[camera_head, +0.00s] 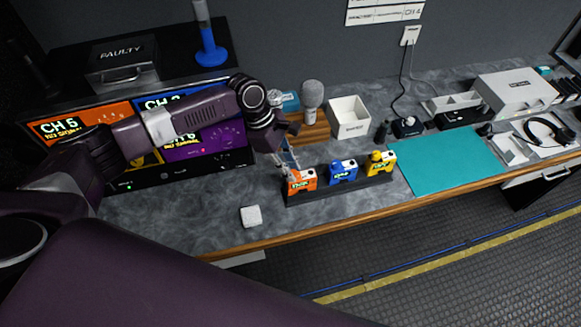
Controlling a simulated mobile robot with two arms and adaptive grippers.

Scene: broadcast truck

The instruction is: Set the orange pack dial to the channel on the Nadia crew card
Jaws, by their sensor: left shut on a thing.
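The orange pack (301,183) stands at the left end of a dark rack (338,189) on the grey counter. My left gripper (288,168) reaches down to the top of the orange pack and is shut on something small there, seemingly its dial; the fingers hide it. The channel shown on the pack is too small to read. White cards (385,11) hang on the back wall at the top; their writing is too small to read, and I cannot tell which is Nadia's. My right gripper is not in view.
A blue pack (343,172) and a yellow pack (380,163) stand in the same rack. Monitors (80,125) stand left, a white box (349,117) and a microphone (312,97) behind. A teal mat (450,162) lies right. A white block (251,216) lies near the front edge.

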